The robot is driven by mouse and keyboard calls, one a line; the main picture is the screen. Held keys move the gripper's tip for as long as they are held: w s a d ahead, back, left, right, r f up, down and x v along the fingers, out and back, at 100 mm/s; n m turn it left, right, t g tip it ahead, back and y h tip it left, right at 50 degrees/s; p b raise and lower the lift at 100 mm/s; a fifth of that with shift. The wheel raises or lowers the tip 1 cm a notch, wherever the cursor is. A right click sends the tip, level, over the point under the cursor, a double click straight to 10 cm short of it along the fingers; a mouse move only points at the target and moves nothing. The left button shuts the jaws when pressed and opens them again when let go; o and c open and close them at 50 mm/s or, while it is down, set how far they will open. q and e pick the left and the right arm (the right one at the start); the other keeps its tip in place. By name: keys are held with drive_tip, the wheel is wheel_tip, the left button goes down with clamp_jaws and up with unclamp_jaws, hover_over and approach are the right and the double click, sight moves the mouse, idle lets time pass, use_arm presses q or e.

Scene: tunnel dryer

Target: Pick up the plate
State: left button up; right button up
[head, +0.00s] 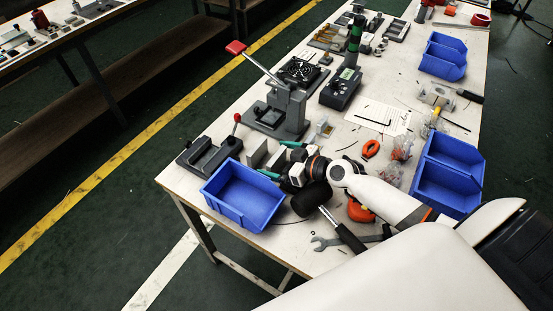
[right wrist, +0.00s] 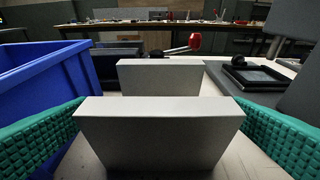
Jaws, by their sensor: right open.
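Two light grey plates stand upright on the workbench, one behind the other. The nearer plate (right wrist: 160,137) fills the middle of the right wrist view, and the farther plate (right wrist: 160,74) stands behind it. In the head view they show as the left plate (head: 257,153) and the right plate (head: 277,159). My right gripper (head: 280,160) is open, its green padded fingers on either side of the nearer plate. My left gripper is not in view.
A blue bin (head: 243,194) stands close beside the gripper at the bench's front edge. A dark vise-like fixture (head: 208,156) and a red-handled lever press (head: 280,108) stand nearby. More blue bins (head: 447,176) line the right side. A wrench (head: 345,240) lies near the front.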

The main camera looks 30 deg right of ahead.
drive_tip(key=shift+w+a+f, duration=0.15)
drive_tip(key=shift+w, duration=0.1)
drive_tip(key=c, duration=1.1)
drive_tip(key=shift+c, duration=0.2)
